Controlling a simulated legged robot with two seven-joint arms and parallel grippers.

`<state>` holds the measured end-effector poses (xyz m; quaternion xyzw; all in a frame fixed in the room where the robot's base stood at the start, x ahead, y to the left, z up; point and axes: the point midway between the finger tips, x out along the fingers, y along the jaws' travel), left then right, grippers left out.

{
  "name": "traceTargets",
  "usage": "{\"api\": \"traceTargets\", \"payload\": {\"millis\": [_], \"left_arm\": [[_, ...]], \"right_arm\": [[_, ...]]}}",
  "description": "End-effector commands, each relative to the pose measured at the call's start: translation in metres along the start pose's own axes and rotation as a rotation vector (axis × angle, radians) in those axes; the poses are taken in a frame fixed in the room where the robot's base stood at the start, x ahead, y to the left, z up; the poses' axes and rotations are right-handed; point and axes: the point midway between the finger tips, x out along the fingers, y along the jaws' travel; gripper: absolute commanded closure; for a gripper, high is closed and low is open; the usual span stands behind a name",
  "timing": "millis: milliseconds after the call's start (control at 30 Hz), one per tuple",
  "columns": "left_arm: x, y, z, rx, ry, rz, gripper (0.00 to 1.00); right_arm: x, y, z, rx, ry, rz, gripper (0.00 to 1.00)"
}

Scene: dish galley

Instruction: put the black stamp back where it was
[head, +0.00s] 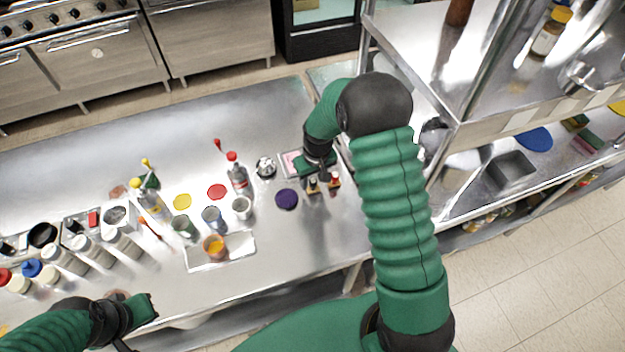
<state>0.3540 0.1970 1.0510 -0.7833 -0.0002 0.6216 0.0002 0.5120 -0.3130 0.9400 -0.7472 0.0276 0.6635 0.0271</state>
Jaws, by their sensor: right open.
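My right gripper (314,168) is open, low over the right part of the steel counter, beside a small tray with a pink pad (291,161). The hand covers part of that tray, and I see nothing held between its fingers. I cannot surely pick out the black stamp. A small dark piece (75,227) lies beside a red block (93,218) at the left, too small to name. My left gripper (146,312) is at the counter's front edge at lower left; its fingers are too unclear to read.
Two small bottles (313,186) stand just in front of my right gripper. A purple disc (287,199) and a white cup (242,208) are left of it. Steel shelves (470,130) rise at right.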

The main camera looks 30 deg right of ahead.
Motion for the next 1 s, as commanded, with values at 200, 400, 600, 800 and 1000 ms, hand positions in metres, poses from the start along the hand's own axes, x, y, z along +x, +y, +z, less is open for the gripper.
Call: {"api": "traceTargets", "payload": {"millis": [200,400,600,800,1000], "left_arm": [[0.006,0.000,0.001,0.000,0.000,0.000,1.00],[0.008,0.000,0.002,0.000,0.000,0.000,1.00],[0.008,0.000,0.002,0.000,0.000,0.000,1.00],[0.008,0.000,0.002,0.000,0.000,0.000,1.00],[0.008,0.000,0.002,0.000,0.000,0.000,1.00]], "right_arm": [[-0.055,0.001,-0.001,0.000,0.007,0.002,0.57],[-0.098,0.000,-0.001,0.000,0.004,0.001,0.57],[-0.115,-0.019,0.016,-0.014,0.012,0.002,0.57],[-0.124,-0.084,0.106,-0.062,0.081,-0.001,0.57],[-0.122,-0.104,0.154,-0.078,0.113,-0.010,0.57]]}}
